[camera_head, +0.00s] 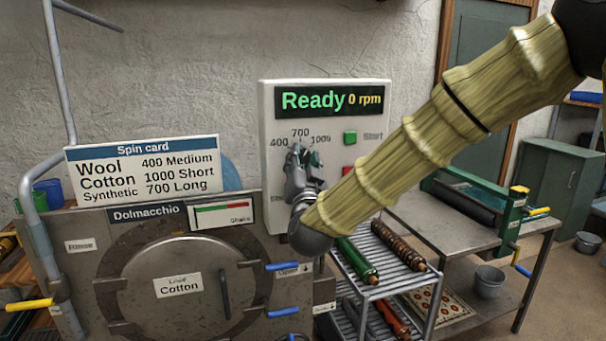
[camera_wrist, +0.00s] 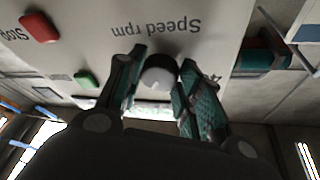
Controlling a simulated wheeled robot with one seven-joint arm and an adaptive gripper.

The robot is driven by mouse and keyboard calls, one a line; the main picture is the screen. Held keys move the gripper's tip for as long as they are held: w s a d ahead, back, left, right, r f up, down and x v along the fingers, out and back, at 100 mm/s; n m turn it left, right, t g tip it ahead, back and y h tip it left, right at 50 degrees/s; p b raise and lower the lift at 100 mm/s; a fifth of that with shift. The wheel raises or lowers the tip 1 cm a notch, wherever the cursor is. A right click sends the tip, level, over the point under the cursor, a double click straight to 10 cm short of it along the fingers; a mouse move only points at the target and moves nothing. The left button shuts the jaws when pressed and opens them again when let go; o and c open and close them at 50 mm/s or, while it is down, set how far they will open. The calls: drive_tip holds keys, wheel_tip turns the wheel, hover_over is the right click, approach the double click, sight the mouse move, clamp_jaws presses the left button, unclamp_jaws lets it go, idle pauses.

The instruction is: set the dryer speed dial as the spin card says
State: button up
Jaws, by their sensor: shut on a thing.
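The spin card (camera_head: 142,171) reads Wool 400 Medium, Cotton 1000 Short, Synthetic 700 Long. A load label (camera_head: 178,284) on the round drum door reads Cotton. The white control panel (camera_head: 268,112) shows "Ready 0 rpm" on its display (camera_head: 330,101). Its speed scale reads 400, 700, 1000. My gripper (camera_head: 300,158) is at the dial below this scale and hides it in the head view. In the wrist view, my gripper (camera_wrist: 160,70) is shut on the round speed dial (camera_wrist: 158,76), one finger on each side. I cannot tell where the dial points.
A green Start button (camera_head: 350,137) and a partly hidden red button (camera_head: 348,170) sit right of the dial. Blue-handled levers (camera_head: 283,266) stick out beside the drum door. A wire rack (camera_head: 372,290) with rollers and a metal table (camera_head: 440,222) stand to the right.

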drive_tip(key=m+h+b, duration=0.1)
drive_tip(key=m, duration=0.2)
drive_tip(key=m+g+h+b, duration=0.1)
drive_tip(key=m+b, duration=0.1)
drive_tip(key=m, duration=0.1)
drive_tip(key=shift+a+r+h, duration=0.1)
drive_tip(key=shift+r+h, duration=0.05)
drive_tip(key=shift+h, duration=0.15)
drive_tip(key=shift+m, duration=0.3)
drive_tip(key=shift+r, duration=0.1)
drive_tip(key=o, duration=1)
drive_tip(key=shift+o, duration=0.2)
drive_tip(key=shift+s+g, duration=0.1)
drive_tip(key=shift+g, duration=0.2)
drive_tip(key=s+f, duration=0.2)
drive_tip(key=s, duration=0.9)
drive_tip(key=shift+s+a+f, duration=0.15)
drive_tip(key=shift+s+a, duration=0.05)
drive_tip(key=shift+s, duration=0.1)
